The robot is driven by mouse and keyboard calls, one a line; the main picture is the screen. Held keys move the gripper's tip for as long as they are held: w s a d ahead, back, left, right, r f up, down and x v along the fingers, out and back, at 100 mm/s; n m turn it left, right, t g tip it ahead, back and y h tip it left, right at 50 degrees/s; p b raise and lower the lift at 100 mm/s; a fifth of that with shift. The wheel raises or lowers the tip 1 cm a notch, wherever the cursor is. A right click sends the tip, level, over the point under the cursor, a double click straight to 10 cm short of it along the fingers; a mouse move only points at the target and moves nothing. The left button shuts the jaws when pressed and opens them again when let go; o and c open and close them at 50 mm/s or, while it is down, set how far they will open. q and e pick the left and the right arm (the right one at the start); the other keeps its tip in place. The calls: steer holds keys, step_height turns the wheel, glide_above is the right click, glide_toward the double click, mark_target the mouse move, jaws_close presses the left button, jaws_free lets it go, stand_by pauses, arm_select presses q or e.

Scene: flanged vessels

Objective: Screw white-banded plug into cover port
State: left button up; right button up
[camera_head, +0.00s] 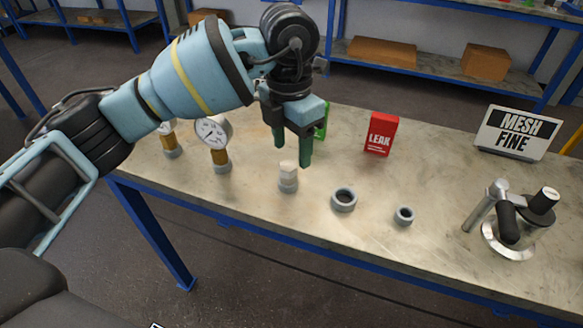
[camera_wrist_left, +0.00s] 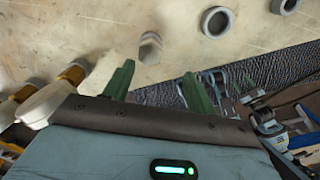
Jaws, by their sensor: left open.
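A small plug-like piece (camera_head: 288,177) with a pale white hexagonal top sits upright on a grey round base on the table; I take it for the white-banded plug. It also shows in the left wrist view (camera_wrist_left: 150,45). My left gripper (camera_head: 292,152) is open and empty, its green fingers pointing down just above and behind this piece, apart from it. A flanged vessel with a metal cover (camera_head: 508,240) stands at the right, with a silver handle and black cylindrical parts, one white-topped. I cannot make out an open port on it. My right gripper is not in view.
Two grey rings (camera_head: 344,200) (camera_head: 404,215) lie between the piece and the vessel. Two gauges (camera_head: 212,135) stand at the left. A red LEAK box (camera_head: 381,134), a green object (camera_head: 321,121) and a MESH FINE sign (camera_head: 517,132) are farther back. The front middle table is clear.

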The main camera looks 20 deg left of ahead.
mark_target(288, 165)
arm_select(q)
steer(key=shift+w+a+r, duration=0.1)
steer(key=shift+w+a, duration=0.1)
steer(key=shift+w, duration=0.35)
steer(key=shift+w+a, duration=0.2)
steer(key=shift+w, duration=0.3)
steer(key=shift+s, duration=0.3)
steer(key=shift+s+f, duration=0.15)
steer(key=shift+f, duration=1.2)
step_height(288, 165, down, 5)
steer(key=shift+s+a+r, duration=0.1)
steer(key=shift+a, duration=0.05)
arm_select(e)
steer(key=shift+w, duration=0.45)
arm_select(q)
steer(key=shift+c, duration=0.3)
